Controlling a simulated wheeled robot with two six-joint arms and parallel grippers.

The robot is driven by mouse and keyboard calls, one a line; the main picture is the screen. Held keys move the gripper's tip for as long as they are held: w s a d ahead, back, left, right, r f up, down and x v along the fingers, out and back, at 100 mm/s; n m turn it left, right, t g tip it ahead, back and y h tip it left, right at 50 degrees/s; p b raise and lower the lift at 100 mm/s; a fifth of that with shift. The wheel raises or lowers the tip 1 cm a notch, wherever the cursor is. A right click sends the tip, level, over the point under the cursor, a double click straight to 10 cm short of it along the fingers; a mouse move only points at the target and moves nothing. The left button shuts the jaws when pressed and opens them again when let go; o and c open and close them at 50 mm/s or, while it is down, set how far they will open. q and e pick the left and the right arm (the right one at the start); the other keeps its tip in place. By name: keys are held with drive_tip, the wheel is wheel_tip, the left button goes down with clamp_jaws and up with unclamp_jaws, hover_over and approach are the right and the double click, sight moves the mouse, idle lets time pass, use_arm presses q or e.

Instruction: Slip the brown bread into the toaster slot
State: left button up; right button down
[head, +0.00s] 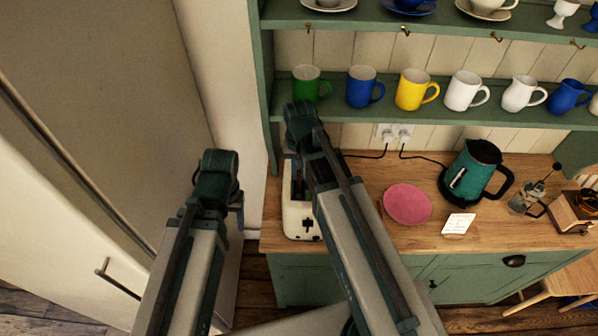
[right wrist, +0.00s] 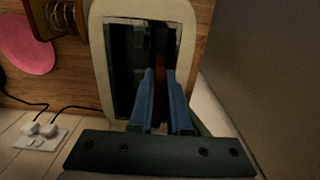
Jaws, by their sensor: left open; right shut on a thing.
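The cream toaster (head: 301,222) stands at the left end of the wooden counter, partly hidden by my right arm. In the right wrist view its pale rim (right wrist: 184,12) surrounds a dark slot opening. My right gripper (right wrist: 160,75) points down into this opening, its blue fingers close together. A narrow brown strip, the brown bread (right wrist: 161,55), shows between and beyond the fingers, inside the opening. Its lower part is hidden. In the head view the bread is hidden. My left gripper (head: 238,212) is open and empty, left of the toaster, off the counter.
A pink plate (head: 407,204), a white card (head: 458,223) and a teal kettle (head: 474,172) stand right of the toaster. A brown object with a metal coil (right wrist: 60,18) is beside the toaster. Mugs line the shelf (head: 430,113) above; a tall pale cabinet stands left.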

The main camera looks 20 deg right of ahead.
drive_tip(key=c, duration=0.8)
unclamp_jaws()
drive_tip(key=shift+r, duration=0.1)
wheel_tip(320, 180, up, 8)
drive_tip(key=p, duration=0.7)
drive_tip(key=shift+f+p, duration=0.25)
drive_tip(key=shift+p, duration=0.1)
drive_tip(key=shift+f, duration=0.1)
